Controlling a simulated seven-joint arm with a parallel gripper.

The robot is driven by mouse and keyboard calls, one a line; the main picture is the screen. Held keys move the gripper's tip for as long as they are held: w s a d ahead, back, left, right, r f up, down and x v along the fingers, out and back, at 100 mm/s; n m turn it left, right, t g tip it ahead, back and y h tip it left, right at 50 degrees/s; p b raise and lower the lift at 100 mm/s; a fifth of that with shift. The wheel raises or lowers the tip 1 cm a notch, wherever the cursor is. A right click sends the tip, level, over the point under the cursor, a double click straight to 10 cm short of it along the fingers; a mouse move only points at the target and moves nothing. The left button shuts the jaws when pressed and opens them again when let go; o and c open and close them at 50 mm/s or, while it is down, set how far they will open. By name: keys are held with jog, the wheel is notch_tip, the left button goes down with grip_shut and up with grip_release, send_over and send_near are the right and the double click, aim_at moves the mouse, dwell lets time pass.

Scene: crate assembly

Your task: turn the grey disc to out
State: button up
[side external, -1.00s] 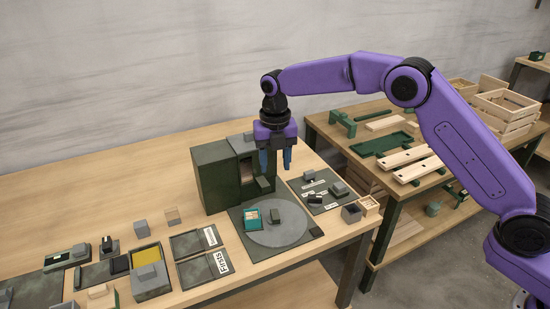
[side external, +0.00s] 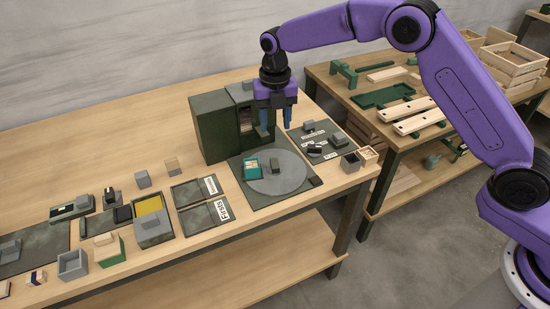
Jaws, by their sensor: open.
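The grey disc (side external: 289,182) lies flat on a dark square plate (side external: 247,197) near the table's right end. A teal open box (side external: 251,168) sits at its left edge, and a small dark grey block (side external: 275,166) stands on it near the middle. My gripper (side external: 276,125) is open and empty, fingers pointing down. In the picture it is above and behind the disc, in front of the dark green cabinet, apart from the disc. No "out" mark can be read on the disc or plate.
The dark green cabinet (side external: 208,132) stands close behind the disc. A dark board (side external: 328,154) with labels and small blocks lies to the right, beside small boxes (side external: 351,161). Labelled trays (side external: 203,213) and several blocks lie to the left. The back left of the table is clear.

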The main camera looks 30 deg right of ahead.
aim_at(275, 165)
notch_tip(275, 165, down, 14)
jog(key=shift+f, duration=0.2)
dwell(0.4)
grip_shut()
